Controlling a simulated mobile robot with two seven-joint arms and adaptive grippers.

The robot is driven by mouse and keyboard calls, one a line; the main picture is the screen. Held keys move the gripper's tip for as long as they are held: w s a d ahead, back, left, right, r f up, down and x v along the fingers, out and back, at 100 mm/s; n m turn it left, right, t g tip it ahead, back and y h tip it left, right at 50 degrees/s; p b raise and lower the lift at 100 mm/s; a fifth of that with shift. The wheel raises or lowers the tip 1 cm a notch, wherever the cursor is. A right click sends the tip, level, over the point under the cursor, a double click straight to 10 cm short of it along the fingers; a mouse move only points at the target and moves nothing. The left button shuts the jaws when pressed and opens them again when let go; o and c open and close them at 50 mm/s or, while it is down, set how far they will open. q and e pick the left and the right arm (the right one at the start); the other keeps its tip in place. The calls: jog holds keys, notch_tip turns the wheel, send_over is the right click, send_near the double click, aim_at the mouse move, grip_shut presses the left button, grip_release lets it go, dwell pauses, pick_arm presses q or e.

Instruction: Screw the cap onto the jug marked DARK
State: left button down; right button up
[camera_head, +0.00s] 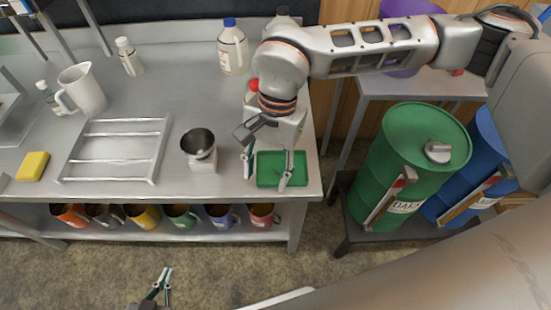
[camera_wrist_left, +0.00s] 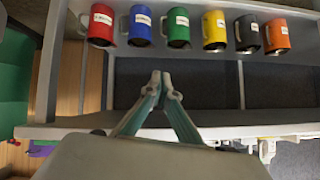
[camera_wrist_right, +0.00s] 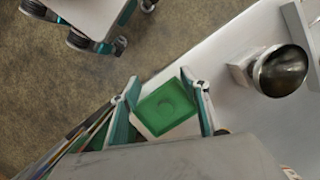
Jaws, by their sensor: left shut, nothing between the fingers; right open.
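My right gripper (camera_head: 268,172) is open over a green tray (camera_head: 268,180) at the table's right front corner. In the right wrist view the tray (camera_wrist_right: 152,122) lies between the open fingers (camera_wrist_right: 160,90); a round green shape in it could be a cap or a recess. A white jug with a blue cap (camera_head: 232,50) stands at the back. Another pale jug with a grey top (camera_head: 282,18) is partly behind my right arm. A red top (camera_head: 254,86) shows beside the arm, its body mostly hidden. My left gripper (camera_head: 164,278) is shut and empty, below the table front.
A metal cup on a white stand (camera_head: 200,150), a rack (camera_head: 118,150), a white pitcher (camera_head: 82,90), a small bottle (camera_head: 129,57) and a yellow sponge (camera_head: 33,166) are on the table. Several coloured mugs (camera_wrist_left: 179,28) line the lower shelf. A green barrel (camera_head: 400,150) stands right.

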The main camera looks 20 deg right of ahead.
jog(key=t+h, duration=0.2)
send_near(283, 161)
jog(key=shift+s+a+f+n, duration=0.1)
jog(key=shift+s+n, duration=0.05)
jog(key=shift+s, duration=0.25)
jog(key=shift+s+a+f+n, duration=0.15)
jog(key=shift+s, duration=0.2)
notch_tip(283, 161, down, 2)
jog(key=shift+f+b, duration=0.1)
jog(key=shift+b, duration=0.25)
jog(key=shift+f, duration=0.15)
jog(key=shift+f, duration=0.15)
jog(key=f, duration=0.1)
jog(key=f+b, duration=0.1)
jog(key=f, duration=0.3)
jog(key=shift+w+a+f, duration=0.1)
jog(key=shift+w, duration=0.2)
jog(key=c, duration=0.8)
